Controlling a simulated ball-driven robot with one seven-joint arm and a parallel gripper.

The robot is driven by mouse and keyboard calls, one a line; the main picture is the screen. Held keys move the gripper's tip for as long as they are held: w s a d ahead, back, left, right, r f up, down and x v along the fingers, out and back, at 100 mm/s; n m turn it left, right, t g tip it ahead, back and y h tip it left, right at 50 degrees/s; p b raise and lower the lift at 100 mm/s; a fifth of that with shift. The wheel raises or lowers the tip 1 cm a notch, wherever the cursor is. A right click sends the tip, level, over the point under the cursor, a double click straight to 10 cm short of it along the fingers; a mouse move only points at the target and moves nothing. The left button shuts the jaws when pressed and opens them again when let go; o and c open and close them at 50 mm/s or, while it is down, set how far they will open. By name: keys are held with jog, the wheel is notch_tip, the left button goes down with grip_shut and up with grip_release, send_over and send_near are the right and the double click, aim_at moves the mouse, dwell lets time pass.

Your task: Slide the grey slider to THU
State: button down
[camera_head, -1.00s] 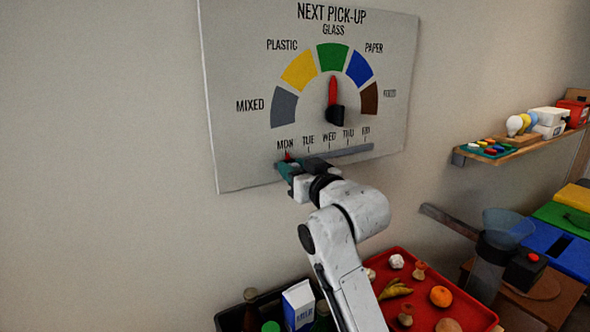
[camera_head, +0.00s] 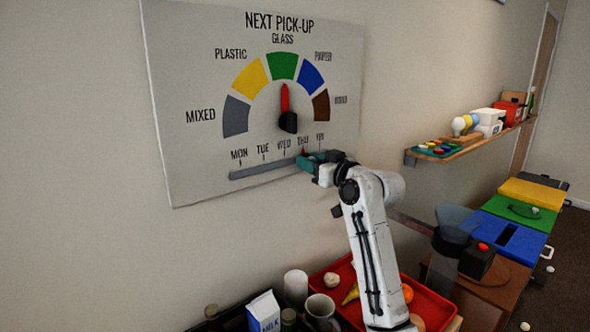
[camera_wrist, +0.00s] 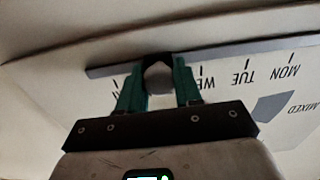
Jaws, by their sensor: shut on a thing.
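The white board (camera_head: 185,165) on the wall has a grey slot (camera_head: 262,170) under the day marks MON, TUE, WED, THU and FRI. My gripper (camera_head: 306,164) is at the slot's right part. Its teal fingers are shut on the grey slider, whose rounded knob (camera_wrist: 158,77) shows between them in the wrist view. The slider's small red pointer (camera_head: 303,151) stands just under THU. The rest of the slider is hidden by my fingers in the head view. In the wrist view the board is upside down, and my fingers cover the THU mark.
A dial with a red needle (camera_head: 285,98) above the slot points at GLASS. A shelf (camera_head: 450,150) with small objects is on the wall to the right. Below are a red tray (camera_head: 432,308), a milk carton (camera_head: 264,311), a mug (camera_head: 320,308) and coloured bins (camera_head: 510,238).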

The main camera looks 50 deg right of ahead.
jog(key=shift+s+d, duration=0.1)
jog(key=shift+d, duration=0.3)
jog(key=c, duration=0.8)
grip_release()
jog(key=shift+c, duration=0.2)
jog(key=b+v, duration=0.2)
jog(key=v, duration=0.8)
jog(key=shift+s, duration=0.4)
jog(key=shift+a, duration=0.1)
